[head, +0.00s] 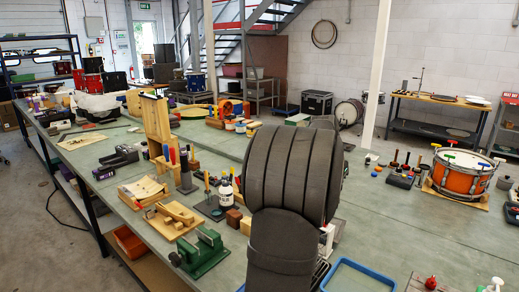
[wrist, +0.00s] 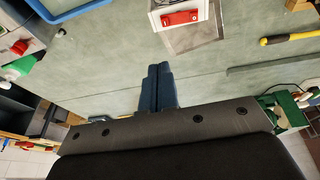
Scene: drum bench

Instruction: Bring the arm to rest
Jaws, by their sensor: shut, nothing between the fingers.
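My gripper (wrist: 158,72) shows in the wrist view as two dark blue fingers pressed together over the bench top. It is shut and empty, and no object touches it. In the head view my own grey arm stands large in the middle and hides the gripper and part of the bench (head: 340,240) behind it.
In the wrist view a white box with a red front (wrist: 180,16) lies beyond the fingertips. A blue tray (wrist: 62,8) is at upper left, a yellow-handled hammer (wrist: 285,39) at right.

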